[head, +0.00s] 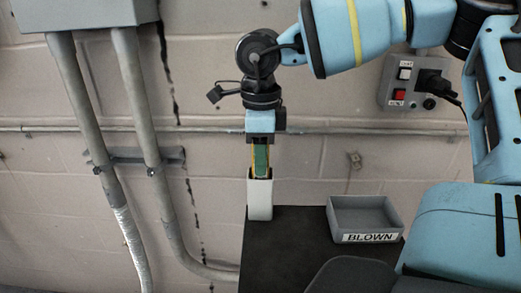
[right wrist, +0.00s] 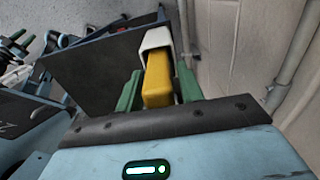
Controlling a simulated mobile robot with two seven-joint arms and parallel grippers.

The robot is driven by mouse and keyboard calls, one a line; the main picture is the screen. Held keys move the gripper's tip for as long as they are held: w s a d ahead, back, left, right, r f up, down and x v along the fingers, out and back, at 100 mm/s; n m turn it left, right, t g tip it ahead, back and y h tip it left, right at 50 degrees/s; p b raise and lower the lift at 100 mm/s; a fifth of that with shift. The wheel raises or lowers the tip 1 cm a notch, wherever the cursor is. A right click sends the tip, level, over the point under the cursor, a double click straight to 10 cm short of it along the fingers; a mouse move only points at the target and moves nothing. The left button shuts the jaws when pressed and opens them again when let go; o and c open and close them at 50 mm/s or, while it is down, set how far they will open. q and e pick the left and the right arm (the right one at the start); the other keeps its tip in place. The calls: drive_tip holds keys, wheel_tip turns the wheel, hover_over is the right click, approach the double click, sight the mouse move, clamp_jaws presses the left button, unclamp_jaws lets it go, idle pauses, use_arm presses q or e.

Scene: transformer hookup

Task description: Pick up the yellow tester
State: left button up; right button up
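The holder's white rim also shows in the right wrist view (right wrist: 157,39). My right gripper (head: 261,165) points straight down over the holder. Its green fingers (right wrist: 156,88) are on either side of the tester, and slim gaps seem to show between them and it. In the head view a finger covers most of the tester, leaving thin yellow edges. The tester's lower part is hidden inside the holder. My left gripper is not in view.
A grey tray labelled BLOWN (head: 368,238) sits on the dark tabletop (head: 290,250), right of the holder. A switch box (head: 412,84) with a plugged-in cable is on the wall. Conduits (head: 115,190) run down the wall at left.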

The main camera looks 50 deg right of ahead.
drive_tip(key=c, duration=0.7)
drive_tip(key=shift+r, duration=0.15)
drive_tip(key=shift+c, duration=0.2)
